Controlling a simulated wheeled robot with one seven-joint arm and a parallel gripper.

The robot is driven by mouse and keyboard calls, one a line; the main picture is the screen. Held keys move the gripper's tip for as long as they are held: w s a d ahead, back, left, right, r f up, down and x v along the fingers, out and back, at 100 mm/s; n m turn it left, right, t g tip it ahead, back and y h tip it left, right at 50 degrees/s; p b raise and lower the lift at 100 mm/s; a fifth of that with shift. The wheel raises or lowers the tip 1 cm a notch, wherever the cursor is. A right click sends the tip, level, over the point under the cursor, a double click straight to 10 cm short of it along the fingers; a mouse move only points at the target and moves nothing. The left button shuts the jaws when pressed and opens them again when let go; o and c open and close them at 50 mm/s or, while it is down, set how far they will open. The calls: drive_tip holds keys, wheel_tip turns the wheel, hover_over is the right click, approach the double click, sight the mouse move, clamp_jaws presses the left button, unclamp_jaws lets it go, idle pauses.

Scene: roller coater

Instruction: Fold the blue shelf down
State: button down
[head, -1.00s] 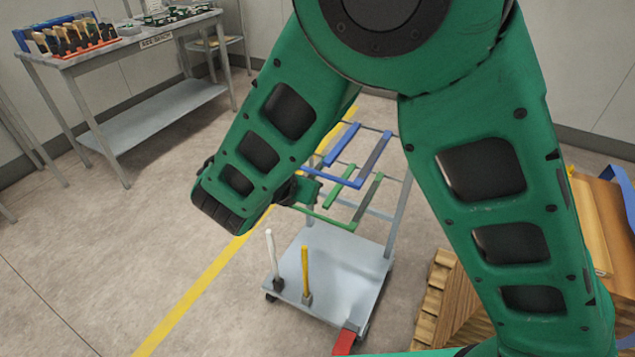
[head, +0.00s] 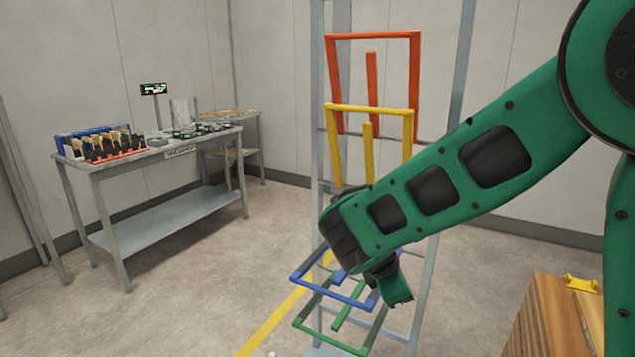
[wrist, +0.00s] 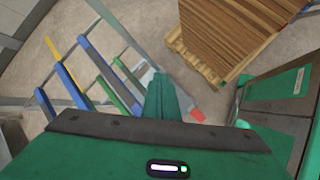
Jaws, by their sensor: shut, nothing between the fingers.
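The blue shelf (head: 318,289) is an open frame on a tall grey rack (head: 440,200). It sticks out from the rack, roughly level, just above the green shelf (head: 318,339), which also sticks out. Blue bars (wrist: 68,82) also show in the wrist view. My gripper (head: 399,294) is shut and empty, pointing down at the right side of the blue shelf. Whether it touches the shelf is unclear. My wrist hides part of the blue shelf's rear. My green fingers (wrist: 165,98) point away in the wrist view.
A red shelf (head: 372,37) and a yellow shelf (head: 370,108) stand upright higher on the rack. A wooden stack (head: 545,320) is at the lower right. A grey workbench (head: 165,150) with tools stands at the left. Open floor lies between bench and rack.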

drive_tip(key=s+d+r+m+g+y, duration=0.2)
drive_tip(key=s+d+m, duration=0.6)
drive_tip(key=d+m, duration=0.1)
drive_tip(key=s+d+r+m+g+y, duration=0.1)
drive_tip(key=s+d+m+g, duration=0.1)
drive_tip(key=s+d+m, duration=0.7)
drive_tip(key=d, duration=0.3)
drive_tip(key=shift+s+r+y, duration=0.25)
drive_tip(key=shift+r+y, duration=0.1)
drive_tip(key=shift+y, duration=0.05)
drive_tip(key=c, duration=2.5)
unclamp_jaws()
drive_tip(key=s+d+m+y, duration=0.1)
drive_tip(key=s+m+y, duration=0.1)
drive_tip(key=s+m, duration=0.5)
drive_tip(key=shift+s+r, duration=0.3)
drive_tip(key=shift+s, duration=0.9)
drive_tip(key=o, duration=0.7)
drive_tip(key=shift+s+m, duration=0.25)
drive_tip(key=shift+m, duration=0.05)
drive_tip(key=shift+o, duration=0.2)
